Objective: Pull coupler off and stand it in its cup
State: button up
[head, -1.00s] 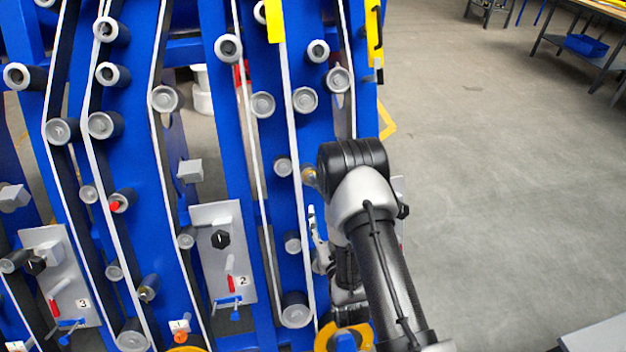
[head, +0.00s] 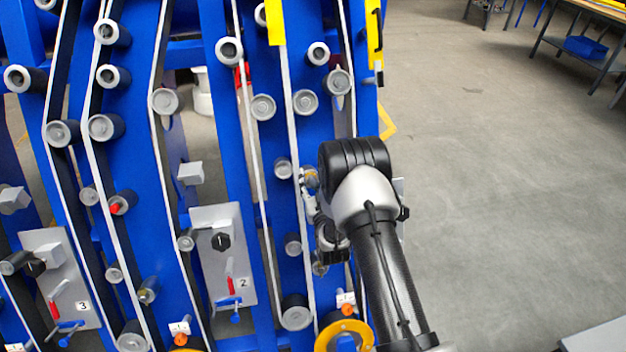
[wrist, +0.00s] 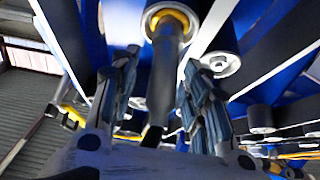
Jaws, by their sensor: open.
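The coupler (wrist: 165,65) looks like a dark cylinder running from a grey ring with a yellow-brass collar (wrist: 170,20) at the top of the wrist view. In the head view a small brass-coloured part (head: 310,178), apparently the same fitting, shows at the blue frame just left of my wrist. My gripper (wrist: 163,103) is open, with one finger on each side of the dark cylinder. I cannot tell whether either finger touches it. In the head view my gripper (head: 313,205) is partly hidden by my arm. I cannot make out the cup for certain.
The blue chassis (head: 205,50) carries belts and several grey rollers close to my gripper, including a large roller (head: 296,312) below. A yellow ring (head: 345,328) and an orange knob (head: 347,310) are below my arm. The floor (head: 500,180) at right is open.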

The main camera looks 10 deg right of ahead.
jog(key=shift+w, duration=0.35)
jog(key=shift+c, duration=0.2)
grip_shut()
